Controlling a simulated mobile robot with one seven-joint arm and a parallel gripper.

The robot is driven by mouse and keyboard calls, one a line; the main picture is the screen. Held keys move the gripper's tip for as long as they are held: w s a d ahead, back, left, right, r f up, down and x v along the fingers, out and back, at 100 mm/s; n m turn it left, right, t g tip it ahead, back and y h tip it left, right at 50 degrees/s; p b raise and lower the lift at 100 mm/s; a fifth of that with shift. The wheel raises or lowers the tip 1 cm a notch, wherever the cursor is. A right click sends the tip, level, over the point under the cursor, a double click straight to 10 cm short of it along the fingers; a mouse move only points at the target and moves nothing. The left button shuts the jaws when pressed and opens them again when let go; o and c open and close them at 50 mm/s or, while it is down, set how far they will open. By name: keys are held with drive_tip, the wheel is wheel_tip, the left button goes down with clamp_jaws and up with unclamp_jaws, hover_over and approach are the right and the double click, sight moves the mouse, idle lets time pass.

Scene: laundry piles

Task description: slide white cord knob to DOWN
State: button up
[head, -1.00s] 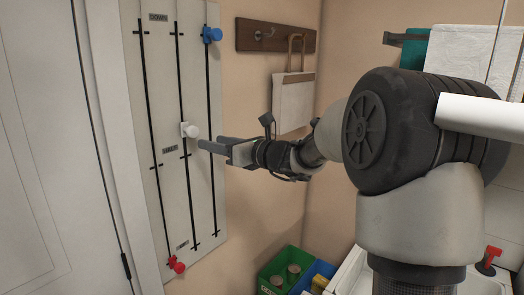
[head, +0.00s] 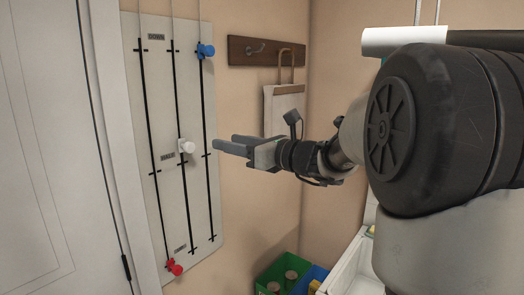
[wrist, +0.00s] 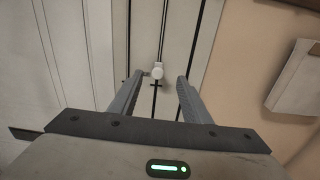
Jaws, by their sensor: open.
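The white cord knob (head: 187,147) is on the middle slot of a pale panel (head: 205,215) on the wall. It sits near the middle label, slightly above that slot's middle tick. The label at the panel's top (head: 156,37) reads DOWN. My gripper (head: 226,144) is open and empty, to the right of the knob in the head view and pointing at the panel. In the wrist view the knob (wrist: 157,72) shows between the two open fingertips, farther off than they are. The fingers do not appear to touch it.
A blue knob (head: 206,50) is near the top of the right slot. A red knob (head: 175,268) is at the bottom of the left slot. A hook rack (head: 270,50) with a hanging bag (head: 284,108) is to the right. A white door (head: 40,150) is to the left.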

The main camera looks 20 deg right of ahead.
drive_tip(key=v, duration=0.9)
idle(0.5)
drive_tip(key=shift+s+a+f, duration=0.1)
idle(0.4)
